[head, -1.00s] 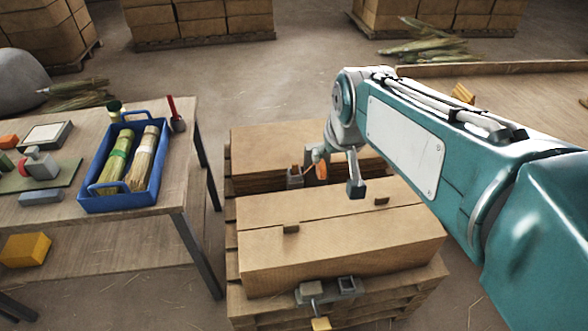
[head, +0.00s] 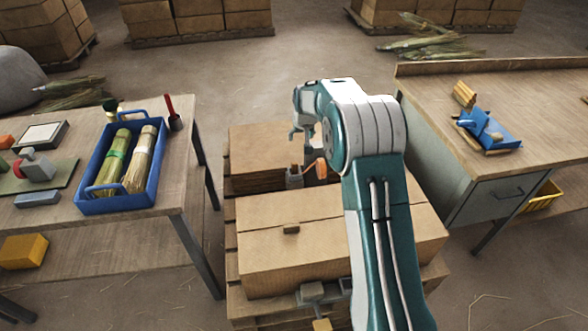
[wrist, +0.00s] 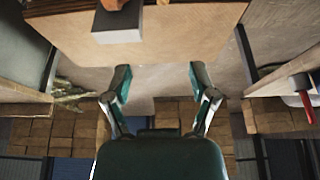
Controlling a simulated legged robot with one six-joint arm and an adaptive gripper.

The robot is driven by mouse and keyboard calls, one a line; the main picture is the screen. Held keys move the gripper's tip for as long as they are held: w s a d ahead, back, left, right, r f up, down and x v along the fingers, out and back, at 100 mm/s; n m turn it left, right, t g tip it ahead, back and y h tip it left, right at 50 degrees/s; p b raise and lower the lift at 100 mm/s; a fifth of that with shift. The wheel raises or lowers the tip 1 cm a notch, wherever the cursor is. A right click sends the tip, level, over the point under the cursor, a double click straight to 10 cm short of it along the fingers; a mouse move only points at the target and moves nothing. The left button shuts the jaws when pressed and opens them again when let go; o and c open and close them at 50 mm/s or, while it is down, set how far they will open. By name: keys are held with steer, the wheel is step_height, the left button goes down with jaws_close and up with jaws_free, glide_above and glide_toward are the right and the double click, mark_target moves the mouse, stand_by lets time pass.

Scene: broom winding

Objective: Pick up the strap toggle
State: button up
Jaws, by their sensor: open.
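What looks like the strap toggle is an orange lever (head: 320,168) on a grey block (head: 294,178) at the far edge of the strapped carton stack. In the wrist view the grey block (wrist: 118,24) shows at the top edge, its orange part (wrist: 112,4) mostly cut off. My gripper (head: 302,134) is open and empty, beyond and above the toggle, apart from it. The wrist view shows both fingers of my gripper (wrist: 158,85) spread, with nothing between them. My arm hides the carton's right side.
The long carton (head: 330,258) sits on a pallet, with a grey buckle (head: 312,293) at its front. A blue tray (head: 110,207) of brush bundles stands on the left table. A blue tool (head: 485,127) lies on the right bench.

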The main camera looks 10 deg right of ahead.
steer(key=x, duration=0.9)
glide_above(295, 164)
step_height(295, 164, down, 5)
step_height(295, 164, down, 4)
steer(key=shift+s, duration=0.15)
steer(key=shift+w+f, duration=0.25)
steer(key=shift+f, duration=0.3)
steer(key=c, duration=1)
